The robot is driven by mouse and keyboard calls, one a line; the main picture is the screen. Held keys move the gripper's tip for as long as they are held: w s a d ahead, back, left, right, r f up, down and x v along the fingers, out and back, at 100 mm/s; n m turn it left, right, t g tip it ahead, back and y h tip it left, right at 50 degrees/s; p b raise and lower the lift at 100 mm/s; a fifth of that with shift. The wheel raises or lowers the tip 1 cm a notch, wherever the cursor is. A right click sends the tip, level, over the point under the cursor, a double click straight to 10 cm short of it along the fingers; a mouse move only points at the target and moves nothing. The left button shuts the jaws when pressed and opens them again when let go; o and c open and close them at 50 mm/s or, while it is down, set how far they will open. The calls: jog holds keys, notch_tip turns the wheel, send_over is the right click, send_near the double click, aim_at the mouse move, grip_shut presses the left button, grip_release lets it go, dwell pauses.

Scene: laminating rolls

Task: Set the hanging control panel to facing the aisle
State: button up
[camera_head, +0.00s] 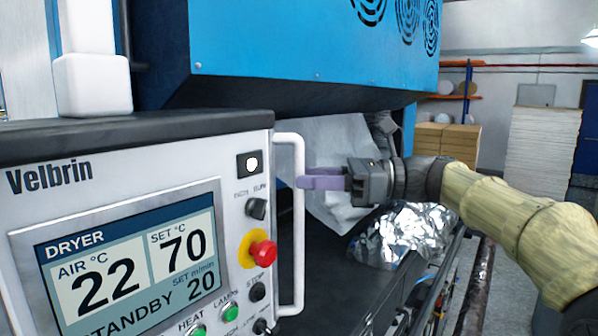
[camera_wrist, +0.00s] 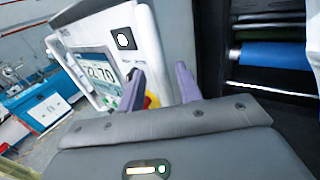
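The hanging control panel (camera_head: 100,185) is a grey-white box marked Velbrin, with a dryer screen (camera_head: 130,262), knobs and a red stop button (camera_head: 263,253). It fills the left of the head view, its face turned toward the head camera. A white upright bar handle (camera_head: 297,235) runs along its right edge. My gripper (camera_head: 310,181) comes from the right with its purple fingertips at the upper part of the handle. In the wrist view my gripper (camera_wrist: 160,82) has its fingers apart, with the panel (camera_wrist: 100,60) beyond. I cannot tell whether the fingers touch the handle.
The blue machine housing (camera_head: 300,45) overhangs above and behind the panel. Crumpled silver foil (camera_head: 405,235) lies on the machine below my arm. Cardboard boxes (camera_head: 445,143) and a tall white stack (camera_head: 543,145) stand at the back right. A blue roll (camera_wrist: 272,54) shows in the wrist view.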

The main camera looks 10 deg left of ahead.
jog(key=a, duration=0.2)
jog(key=shift+s+a, duration=0.3)
grip_shut()
